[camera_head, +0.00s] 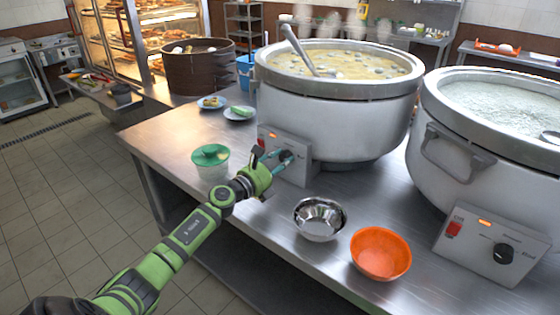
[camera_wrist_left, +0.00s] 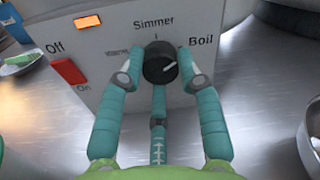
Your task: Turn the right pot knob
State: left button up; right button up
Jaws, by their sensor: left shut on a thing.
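My left gripper (camera_head: 276,163) is at the control box (camera_head: 303,174) of the left pot (camera_head: 335,115), not the right pot. In the left wrist view, its teal fingers (camera_wrist_left: 160,72) are shut around a black knob (camera_wrist_left: 158,62), one on each side. The knob's white mark points up and right, toward "Boil". The right pot (camera_head: 475,185) has its own control box (camera_head: 470,250) with a black knob (camera_head: 503,253), free of any gripper. My right gripper is not in view.
A steel bowl (camera_head: 320,219) and an orange bowl (camera_head: 380,253) stand on the steel counter (camera_head: 190,140) in front of the pots. A green-lidded tub (camera_head: 210,160) is beside my left arm. The red switch (camera_wrist_left: 68,72) is left of the held knob, below a lit orange lamp.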

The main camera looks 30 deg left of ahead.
pick_arm(q)
jog(key=n, duration=0.3)
jog(key=n+p, duration=0.1)
jog(key=n, duration=0.1)
jog(key=shift+s+d+f+n, duration=0.1)
jog(key=shift+d+f+n, duration=0.2)
jog(key=shift+f, duration=0.1)
jog(key=n+p, duration=0.1)
jog(key=n, duration=0.5)
jog(key=shift+d+p, duration=0.1)
jog(key=shift+p, duration=0.25)
jog(key=o, duration=1.1)
jog(key=shift+o, duration=0.2)
jog(key=shift+r, duration=0.25)
jog(key=shift+s+a+y, duration=0.2)
jog(key=shift+s+y, duration=0.1)
jog(key=shift+s, duration=0.1)
jog(key=s, duration=1.1)
jog(key=shift+a+f, duration=0.25)
jog(key=shift+a, duration=0.15)
